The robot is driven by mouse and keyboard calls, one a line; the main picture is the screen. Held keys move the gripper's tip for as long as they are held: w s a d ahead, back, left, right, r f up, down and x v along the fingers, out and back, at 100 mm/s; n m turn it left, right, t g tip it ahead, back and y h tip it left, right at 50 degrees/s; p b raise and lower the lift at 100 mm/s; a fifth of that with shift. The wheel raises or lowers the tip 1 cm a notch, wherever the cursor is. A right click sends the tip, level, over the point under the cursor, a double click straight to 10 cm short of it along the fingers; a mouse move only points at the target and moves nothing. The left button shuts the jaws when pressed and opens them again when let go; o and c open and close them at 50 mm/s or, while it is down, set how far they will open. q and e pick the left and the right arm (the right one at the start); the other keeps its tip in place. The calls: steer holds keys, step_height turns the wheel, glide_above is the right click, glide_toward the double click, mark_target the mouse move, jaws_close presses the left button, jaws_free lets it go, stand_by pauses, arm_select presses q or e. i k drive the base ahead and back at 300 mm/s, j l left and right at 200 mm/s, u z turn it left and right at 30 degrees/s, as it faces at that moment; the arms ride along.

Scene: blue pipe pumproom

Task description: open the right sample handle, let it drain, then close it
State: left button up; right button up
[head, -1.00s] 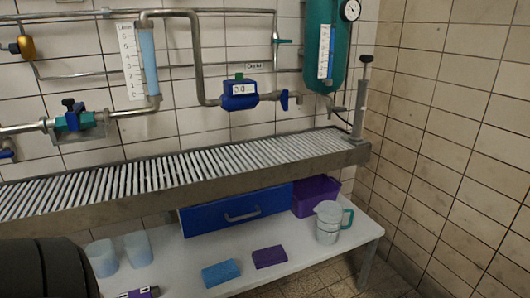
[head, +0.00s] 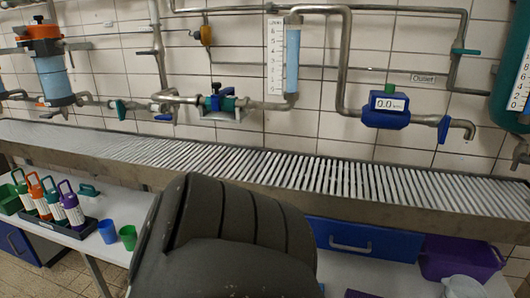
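No handle in view is labelled as the right sample handle, so I cannot tell which one it is. A blue handle (head: 443,129) sits on the pipe right of the blue meter (head: 386,106), before a downturned spout (head: 464,127). A teal handle (head: 465,51) is on the upper pipe above it. Farther left are another teal handle (head: 119,109) and a valve with a dark knob (head: 215,103). Neither gripper shows. A dark ribbed part of my own arm fills the lower middle and hides part of the shelf.
The slatted drain trough (head: 300,206) runs below the pipes. Beneath it are a blue drawer (head: 365,240), a purple bin (head: 455,262), a blue cup (head: 107,231), a green cup (head: 128,238) and several bottles in a tray. A green tank (head: 507,105) is cut off at right.

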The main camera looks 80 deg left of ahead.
mark_target(165, 117)
steer(key=u, duration=3.15)
